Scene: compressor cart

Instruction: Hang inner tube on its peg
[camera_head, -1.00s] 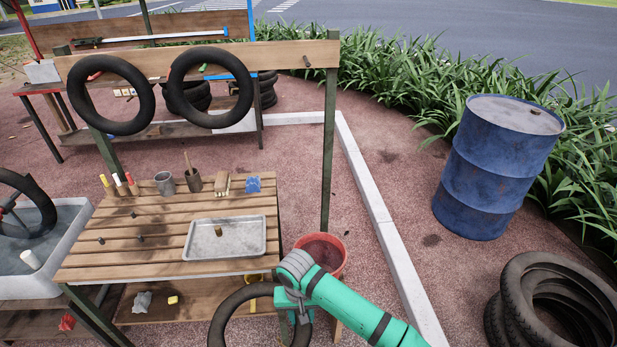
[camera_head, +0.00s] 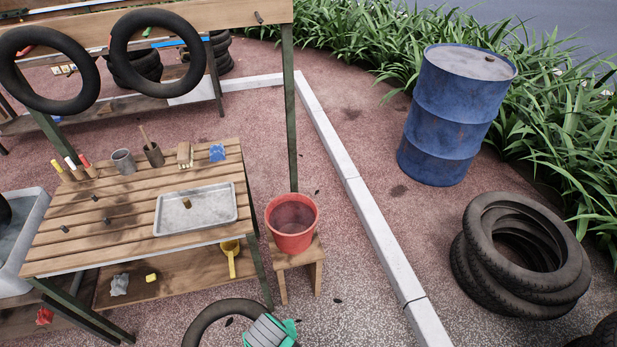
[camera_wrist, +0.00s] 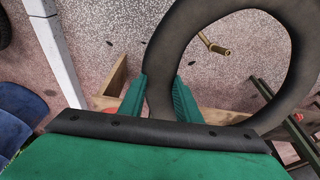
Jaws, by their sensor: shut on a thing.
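My gripper (camera_wrist: 160,88) is shut on a black inner tube (camera_wrist: 225,20), whose wall runs between the two green fingers in the wrist view. In the head view the held tube (camera_head: 203,318) shows as a dark arc at the bottom edge, low in front of the bench, and the fingertips are hidden there. The wooden beam (camera_head: 190,14) at the top carries a short bare peg (camera_head: 259,17) near its right end. Two other inner tubes (camera_head: 14,90) (camera_head: 116,60) hang from the beam to the left.
A slatted bench (camera_head: 120,215) holds a metal tray (camera_head: 163,228). A red bucket (camera_head: 292,228) sits on a small wooden stool (camera_head: 303,262) below the green post (camera_head: 291,120). A blue barrel (camera_head: 450,120) and stacked tires (camera_head: 500,275) stand right of the white kerb (camera_head: 355,205).

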